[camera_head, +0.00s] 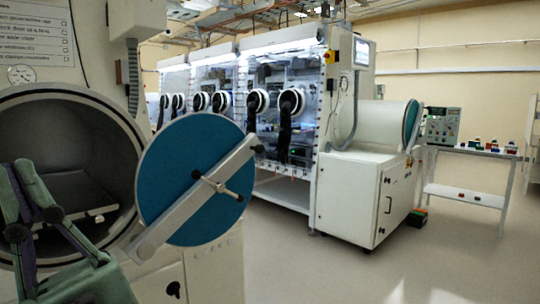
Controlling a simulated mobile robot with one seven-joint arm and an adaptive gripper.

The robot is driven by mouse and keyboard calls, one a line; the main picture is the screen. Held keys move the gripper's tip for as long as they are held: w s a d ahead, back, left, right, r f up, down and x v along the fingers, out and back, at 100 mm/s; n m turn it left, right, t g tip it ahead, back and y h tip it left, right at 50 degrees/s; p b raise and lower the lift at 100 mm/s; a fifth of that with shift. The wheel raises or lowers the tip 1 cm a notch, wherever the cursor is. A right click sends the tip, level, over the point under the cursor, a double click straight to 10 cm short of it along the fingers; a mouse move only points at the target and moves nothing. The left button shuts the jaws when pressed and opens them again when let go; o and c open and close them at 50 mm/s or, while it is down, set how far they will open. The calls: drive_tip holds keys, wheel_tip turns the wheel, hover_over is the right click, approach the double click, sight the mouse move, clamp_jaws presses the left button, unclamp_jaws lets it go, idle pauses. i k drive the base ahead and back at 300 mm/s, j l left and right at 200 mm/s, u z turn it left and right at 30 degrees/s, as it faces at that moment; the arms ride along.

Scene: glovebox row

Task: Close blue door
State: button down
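The blue door (180,150) is a round disc with a pale rim. It stands open to the right of the round chamber opening (125,118). A grey bar (180,215) crosses the door diagonally, with a small T-shaped handle (222,187) near its middle. My gripper (22,172), green and dark, is at the lower left in front of the chamber opening. It is apart from the door, with the opening between them in the picture. Whether its fingers are spread or together is unclear, and I see nothing held in it.
A grey shelf tray (85,190) lies inside the chamber. A lit glovebox row (340,130) with round glove ports stands behind the door. A white side table (470,192) with small items is at the right. The floor (330,270) at front right is clear.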

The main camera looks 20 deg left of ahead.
sight(176, 208)
drive_tip(key=i, duration=1.45)
drive_tip(key=i+l+u, duration=0.2)
drive_tip(key=i, duration=0.45)
drive_tip(key=i+u, duration=0.15)
drive_tip(key=i, duration=0.5)
drive_tip(key=k+j+u, duration=0.25)
drive_tip(key=k+j, duration=0.55)
